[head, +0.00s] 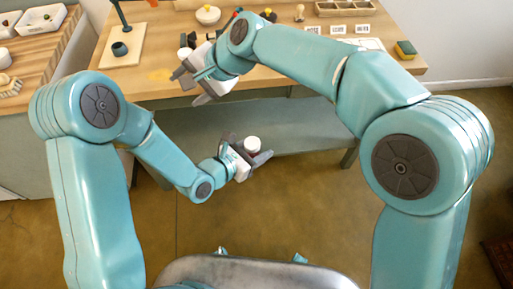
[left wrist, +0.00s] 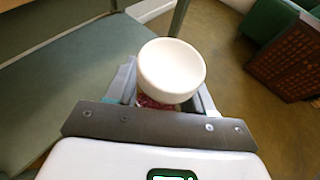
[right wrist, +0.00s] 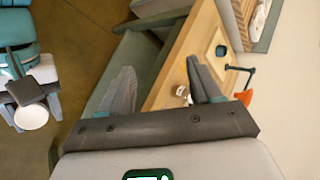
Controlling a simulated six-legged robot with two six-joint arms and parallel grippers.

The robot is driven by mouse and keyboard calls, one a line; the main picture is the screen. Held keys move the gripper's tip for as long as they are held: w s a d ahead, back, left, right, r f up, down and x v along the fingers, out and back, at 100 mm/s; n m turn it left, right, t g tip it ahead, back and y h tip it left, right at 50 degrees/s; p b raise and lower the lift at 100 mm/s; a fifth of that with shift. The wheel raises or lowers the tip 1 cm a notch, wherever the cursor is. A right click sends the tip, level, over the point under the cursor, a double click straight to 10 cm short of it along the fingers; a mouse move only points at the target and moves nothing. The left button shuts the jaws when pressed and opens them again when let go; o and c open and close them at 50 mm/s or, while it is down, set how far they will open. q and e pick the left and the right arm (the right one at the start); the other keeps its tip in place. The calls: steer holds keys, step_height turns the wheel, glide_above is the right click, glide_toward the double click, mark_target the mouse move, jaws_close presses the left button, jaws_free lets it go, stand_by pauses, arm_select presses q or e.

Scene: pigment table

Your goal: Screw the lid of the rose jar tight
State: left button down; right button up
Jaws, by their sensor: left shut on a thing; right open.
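My left gripper (head: 252,163) is shut on the rose jar and holds it in the open in front of the table. In the left wrist view the jar (left wrist: 155,102) shows as a small rose-coloured patch between the fingers, mostly hidden. The round white lid (left wrist: 171,66) sits over the jar's top; I cannot tell how tight it is. The lid also shows in the head view (head: 252,143) and the right wrist view (right wrist: 31,116). My right gripper (right wrist: 160,84) is open, with nothing between its fingers, above the table's front edge, apart from the jar.
The wooden table (head: 285,67) carries a lidded pot (head: 207,15), a sponge (head: 405,49), a compartment tray (head: 343,8), small cards and a board with a teal stand (head: 120,48). A side table with white trays (head: 40,20) stands left. Space around the held jar is free.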

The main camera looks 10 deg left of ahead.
steer(key=s+d+f+g+h, duration=0.1)
steer(key=s+d+f+h, duration=0.1)
steer(key=d+f+h, duration=0.35)
steer(key=m+h, duration=0.2)
steer(key=h, duration=0.1)
glide_above(252, 143)
steer(key=shift+w+a+g, duration=0.15)
steer(key=shift+a+g, duration=0.25)
steer(key=shift+a, duration=0.05)
steer(key=shift+d, duration=0.5)
steer(key=shift+f, duration=4)
steer(key=shift+c, duration=0.3)
